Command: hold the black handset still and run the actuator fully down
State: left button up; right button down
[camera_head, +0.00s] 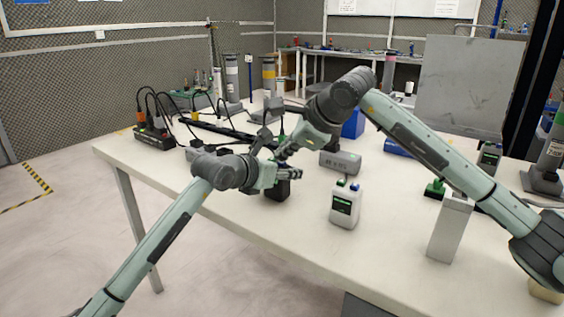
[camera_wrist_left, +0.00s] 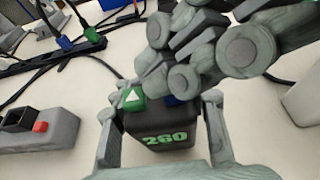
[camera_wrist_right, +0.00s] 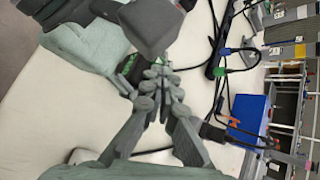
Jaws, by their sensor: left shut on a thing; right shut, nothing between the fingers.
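The black handset (camera_head: 277,192) stands upright on the white table. In the left wrist view the handset (camera_wrist_left: 160,130) shows a green "260", a green button with a white up arrow, and a mostly hidden blue button. My left gripper (camera_head: 286,174) is shut on the handset, a finger on each side. My right gripper (camera_head: 281,155) is shut and empty just above the handset; in the left wrist view its fingertips (camera_wrist_left: 146,80) are close over the buttons. I cannot tell whether they touch. A long dark bar (camera_head: 215,130) with cables lies behind; I cannot tell if it is the actuator.
A black box with plugs (camera_head: 153,138) is at the left end. A grey box with a red button (camera_wrist_left: 40,130) lies beside the handset.

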aim_at(284, 163)
jog(key=shift+r, duration=0.6)
jog(key=shift+r, duration=2.5)
pick_arm(q)
jog(key=o, duration=1.5)
jog(key=shift+c, duration=0.2)
